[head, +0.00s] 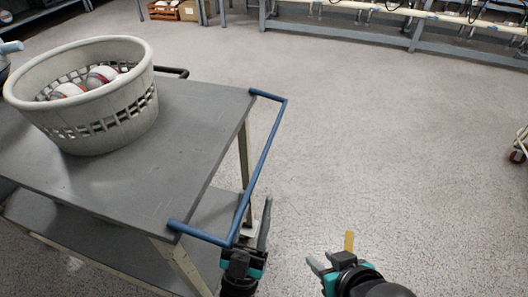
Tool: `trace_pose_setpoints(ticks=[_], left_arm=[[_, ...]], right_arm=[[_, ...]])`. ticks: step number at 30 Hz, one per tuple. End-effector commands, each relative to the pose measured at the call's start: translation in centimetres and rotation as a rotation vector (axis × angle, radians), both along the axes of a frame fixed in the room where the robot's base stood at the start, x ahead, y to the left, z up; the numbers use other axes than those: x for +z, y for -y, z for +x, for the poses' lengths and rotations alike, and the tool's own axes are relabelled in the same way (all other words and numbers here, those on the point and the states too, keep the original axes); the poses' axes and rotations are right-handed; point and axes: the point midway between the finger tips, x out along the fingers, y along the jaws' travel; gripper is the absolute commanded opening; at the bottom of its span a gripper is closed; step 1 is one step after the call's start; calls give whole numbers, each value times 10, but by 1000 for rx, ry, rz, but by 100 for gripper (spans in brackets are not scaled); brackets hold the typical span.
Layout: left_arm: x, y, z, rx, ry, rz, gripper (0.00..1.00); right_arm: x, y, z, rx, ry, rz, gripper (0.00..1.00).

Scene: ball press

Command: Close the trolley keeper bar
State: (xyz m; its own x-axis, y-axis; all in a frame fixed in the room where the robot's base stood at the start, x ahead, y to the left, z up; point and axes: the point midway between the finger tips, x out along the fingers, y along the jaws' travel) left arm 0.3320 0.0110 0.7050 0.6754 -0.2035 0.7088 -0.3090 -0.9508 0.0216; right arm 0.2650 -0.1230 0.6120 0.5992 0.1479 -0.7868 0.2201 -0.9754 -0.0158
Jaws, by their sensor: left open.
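The grey trolley (190,130) stands at the left with a flat top and a lower shelf. A blue U-shaped bar (263,160) sticks out from its right end, joined at the far and near corners. A short dark bar (172,72) shows at the far edge behind the basket; I cannot tell which one is the keeper bar. My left gripper (253,206) is open at the blue bar's near outer corner, fingers pointing away; contact is unclear. My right gripper (331,251) is open and empty, to the right over the floor.
A pale round basket (135,118) with red and white balls (100,77) inside stands on the trolley top. A wheeled stand (519,150) is at the right edge. Benches (440,50) and an orange crate (163,10) are at the back.

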Motion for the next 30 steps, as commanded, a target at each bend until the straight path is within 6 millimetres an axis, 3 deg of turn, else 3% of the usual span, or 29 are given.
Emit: trace_pose_setpoints(ticks=[3,12,18,27,30], left_arm=[[21,5,19,1,5,-1,47],[58,17,57,1,2,0,47],[70,20,68,1,-1,0,47],[71,21,69,0,-3,1,47],[71,21,69,0,-3,1,37]], right_arm=[[0,2,-1,-2,-10,-5,39],[-1,-3,3,5,25,11,39],[-1,-7,6,9,53,23,39],[-1,-8,7,9,58,26,39],[-1,-8,7,9,58,26,39]])
